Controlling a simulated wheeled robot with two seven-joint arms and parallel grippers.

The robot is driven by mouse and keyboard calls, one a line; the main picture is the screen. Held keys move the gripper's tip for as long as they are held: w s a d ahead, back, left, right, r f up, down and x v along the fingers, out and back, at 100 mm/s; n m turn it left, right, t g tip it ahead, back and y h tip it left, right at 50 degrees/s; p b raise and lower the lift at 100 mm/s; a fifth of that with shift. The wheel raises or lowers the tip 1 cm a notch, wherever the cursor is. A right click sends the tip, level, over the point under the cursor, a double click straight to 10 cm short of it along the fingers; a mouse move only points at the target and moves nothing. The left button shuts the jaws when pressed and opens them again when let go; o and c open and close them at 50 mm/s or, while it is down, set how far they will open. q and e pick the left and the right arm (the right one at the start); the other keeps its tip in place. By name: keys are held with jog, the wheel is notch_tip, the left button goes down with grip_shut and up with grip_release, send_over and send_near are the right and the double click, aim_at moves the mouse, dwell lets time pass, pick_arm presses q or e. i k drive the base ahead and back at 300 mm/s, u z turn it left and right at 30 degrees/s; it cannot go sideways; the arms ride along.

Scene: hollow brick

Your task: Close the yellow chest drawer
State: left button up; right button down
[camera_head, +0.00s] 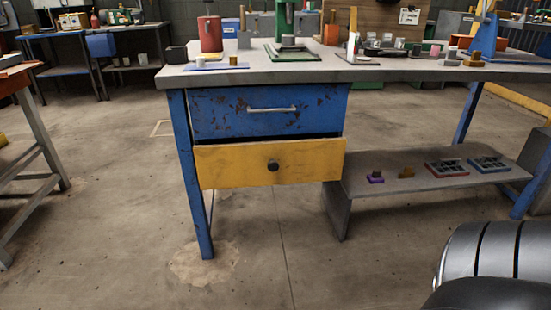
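The yellow chest drawer (225,167) hangs under the workbench, below a blue drawer (217,112). It has a round dark knob (273,165) at the middle of its front. Its front stands out a little from the blue drawer, with a dark gap along its top edge, so it looks slightly open. The blue drawer has a pale bar handle and looks shut. Neither of my grippers shows in the head view, and nothing touches the yellow drawer.
The grey workbench top (400,75) carries a red canister (210,34), a green press and several small items. A low grey shelf (400,188) with small parts stands right of the drawers. The concrete floor before the drawers is clear. Another bench stands at the left edge.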

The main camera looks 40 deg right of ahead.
aim_at(233, 163)
jog(key=k, duration=1.3)
jog(key=z, duration=0.85)
jog(key=i, duration=1.55)
jog(key=u, duration=0.6)
jog(key=i, duration=0.6)
jog(key=u, duration=0.05)
